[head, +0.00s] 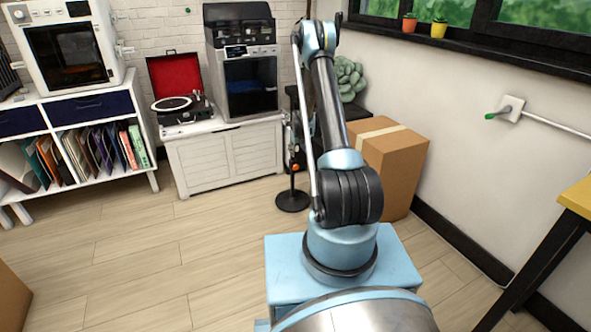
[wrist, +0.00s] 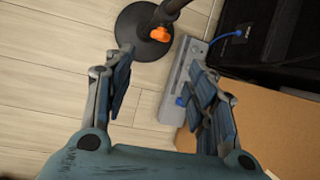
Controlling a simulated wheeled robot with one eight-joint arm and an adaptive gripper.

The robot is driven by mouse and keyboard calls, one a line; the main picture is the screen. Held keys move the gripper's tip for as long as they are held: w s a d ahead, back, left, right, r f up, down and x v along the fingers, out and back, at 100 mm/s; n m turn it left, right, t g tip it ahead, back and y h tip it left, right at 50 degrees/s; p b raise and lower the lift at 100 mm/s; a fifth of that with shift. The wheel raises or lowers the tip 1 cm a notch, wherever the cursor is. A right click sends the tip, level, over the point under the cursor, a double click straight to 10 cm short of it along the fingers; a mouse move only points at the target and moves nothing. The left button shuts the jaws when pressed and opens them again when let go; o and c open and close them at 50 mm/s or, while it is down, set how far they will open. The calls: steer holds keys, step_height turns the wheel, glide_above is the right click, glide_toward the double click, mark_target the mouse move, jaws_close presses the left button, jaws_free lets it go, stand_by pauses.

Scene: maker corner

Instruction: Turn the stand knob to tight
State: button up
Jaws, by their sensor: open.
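The stand (head: 293,199) is a thin dark pole on a round black base, on the floor beside the white cabinet. Its orange knob (head: 295,167) shows low on the pole in the head view, partly close to my arm. In the wrist view the stand's base (wrist: 130,38) is at the top, with the orange knob (wrist: 160,34) in front of it. My gripper (wrist: 165,75) is open and empty, its two fingers apart. The knob appears beyond the fingertips, roughly between them, and not touched. My gripper is hidden in the head view.
A cardboard box (head: 398,165) stands right of the stand. A grey power strip (wrist: 183,85) with blue plugs lies near my right finger in the wrist view. A white cabinet (head: 225,158) with a record player (head: 180,105) is on the left.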

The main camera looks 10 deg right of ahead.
glide_toward(296, 166)
steer(key=shift+m, duration=0.4)
steer(key=x, duration=1)
steer(key=c, duration=1.1)
steer(key=shift+o, duration=0.2)
steer(key=shift+a, duration=0.15)
